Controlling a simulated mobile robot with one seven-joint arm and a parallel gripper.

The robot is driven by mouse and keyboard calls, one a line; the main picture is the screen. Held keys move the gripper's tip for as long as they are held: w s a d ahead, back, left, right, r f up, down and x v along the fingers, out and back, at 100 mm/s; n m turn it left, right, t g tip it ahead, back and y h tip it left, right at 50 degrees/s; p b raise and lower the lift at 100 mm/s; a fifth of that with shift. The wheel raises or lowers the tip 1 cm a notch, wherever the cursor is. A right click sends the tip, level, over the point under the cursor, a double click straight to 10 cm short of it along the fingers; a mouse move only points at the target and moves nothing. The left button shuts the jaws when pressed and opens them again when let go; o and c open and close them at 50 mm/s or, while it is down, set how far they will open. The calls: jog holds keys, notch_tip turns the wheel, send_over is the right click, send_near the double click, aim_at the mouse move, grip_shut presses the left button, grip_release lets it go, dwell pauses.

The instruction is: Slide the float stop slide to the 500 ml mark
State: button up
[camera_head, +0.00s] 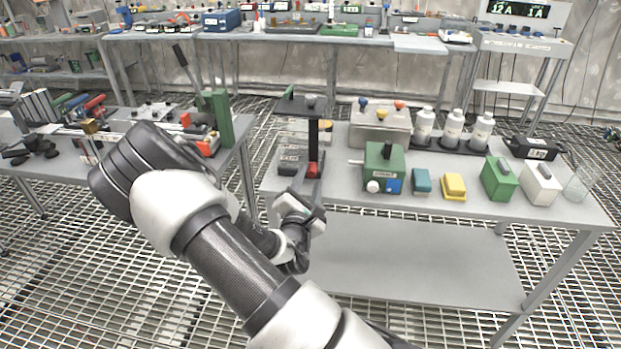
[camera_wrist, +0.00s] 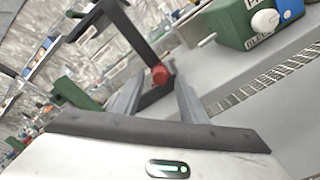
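A black upright post (camera_head: 313,142) stands at the left end of the near table, with a flat dark arm across its top. A red piece (camera_head: 314,170) sits low on the post and looks like the float stop slide. In the wrist view the red piece (camera_wrist: 161,75) is just beyond the fingertips, between the lines of the two fingers. My gripper (camera_head: 303,185) is in front of the post's foot; its fingers (camera_wrist: 157,90) are spread apart with nothing between them. I cannot read a 500 ml mark in either view.
Right of the post are a green box (camera_head: 384,168) with a white knob, a steel box (camera_head: 380,125), white bottles (camera_head: 453,127) and small coloured blocks. Another cluttered table (camera_head: 60,165) stands left. A gap with grated floor lies between the tables.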

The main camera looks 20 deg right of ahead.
aim_at(313, 155)
jog(key=shift+x, duration=1.2)
grip_shut()
notch_tip(313, 155, up, 4)
jog(key=p, duration=0.2)
jog(key=shift+f+p, duration=0.1)
jog(key=shift+p, duration=0.25)
jog(key=shift+f, duration=0.15)
grip_release()
